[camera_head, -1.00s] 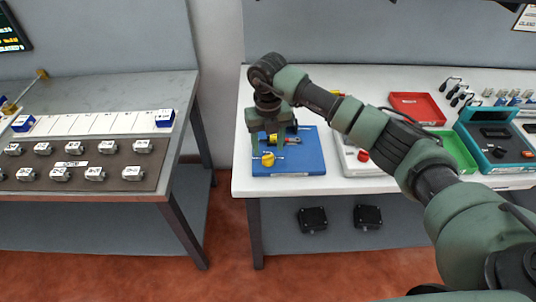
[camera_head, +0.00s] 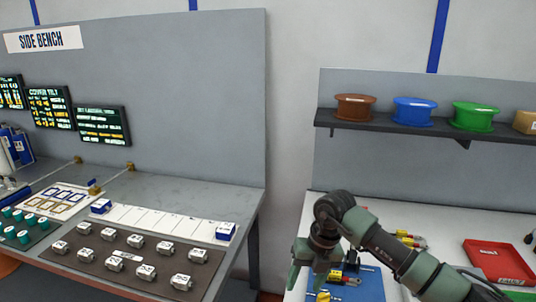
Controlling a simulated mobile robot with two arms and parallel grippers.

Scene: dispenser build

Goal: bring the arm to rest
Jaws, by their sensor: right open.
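My right arm comes in from the lower right, green and black, over the white bench (camera_head: 440,228). My right gripper (camera_head: 320,270) points down over the blue board (camera_head: 366,284) at the bench's left end, its jaws open. A yellow knob (camera_head: 323,295) and other yellow parts on the board show around the jaws. I see nothing held between the fingers, and part of the board is hidden by the arm. My left gripper is not in view.
A red tray (camera_head: 495,262) lies right of my arm. A shelf (camera_head: 400,119) with brown, blue and green spools is above the bench. The side bench (camera_head: 190,200) at left holds a brown mat (camera_head: 100,258) with several metal blocks. A gap separates the benches.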

